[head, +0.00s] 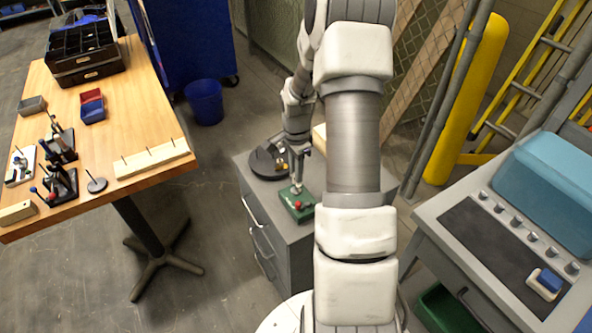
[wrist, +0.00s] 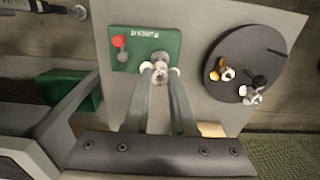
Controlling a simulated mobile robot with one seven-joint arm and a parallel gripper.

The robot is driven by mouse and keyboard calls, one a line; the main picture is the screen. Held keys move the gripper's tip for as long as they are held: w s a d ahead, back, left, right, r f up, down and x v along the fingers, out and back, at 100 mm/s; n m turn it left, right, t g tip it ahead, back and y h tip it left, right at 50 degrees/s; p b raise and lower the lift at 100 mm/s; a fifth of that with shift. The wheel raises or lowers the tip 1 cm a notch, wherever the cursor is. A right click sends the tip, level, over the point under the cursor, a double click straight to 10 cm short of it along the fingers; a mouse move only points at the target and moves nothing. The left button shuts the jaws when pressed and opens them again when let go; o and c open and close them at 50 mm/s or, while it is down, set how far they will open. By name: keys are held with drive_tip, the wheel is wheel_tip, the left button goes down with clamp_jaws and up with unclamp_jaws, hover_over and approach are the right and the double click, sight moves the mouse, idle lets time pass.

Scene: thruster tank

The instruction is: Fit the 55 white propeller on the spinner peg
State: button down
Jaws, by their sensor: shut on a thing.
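My gripper (wrist: 160,78) is shut on a small white propeller (wrist: 161,72), partly hidden by the fingertips, in the wrist view. It is over the near edge of a green box (wrist: 140,36), which has a red knob (wrist: 118,41) and a grey knob below it. A pale round end, perhaps the spinner peg (wrist: 159,57), shows just beyond the propeller; I cannot tell whether the two touch. In the head view the green box (head: 290,203) sits on a grey cabinet, with my gripper (head: 297,184) over its far side.
A dark round tray (wrist: 276,40) to the right holds several small propellers, yellow, white and black. It sits on the grey cabinet top (head: 310,232). A wooden bench (head: 140,105) with tools stands left, a control console (head: 470,240) right. Bare floor lies between bench and cabinet.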

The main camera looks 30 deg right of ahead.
drive_tip(key=shift+f, duration=0.2)
drive_tip(key=shift+f+b, duration=0.45)
drive_tip(key=shift+b, duration=0.05)
drive_tip(key=shift+f, duration=0.1)
drive_tip(key=shift+f+b, duration=0.6)
drive_tip(key=shift+f, duration=0.05)
drive_tip(key=shift+f, duration=0.2)
drive_tip(key=shift+f+b, duration=0.2)
drive_tip(key=shift+b, duration=0.15)
idle(0.3)
drive_tip(key=c, duration=0.7)
unclamp_jaws()
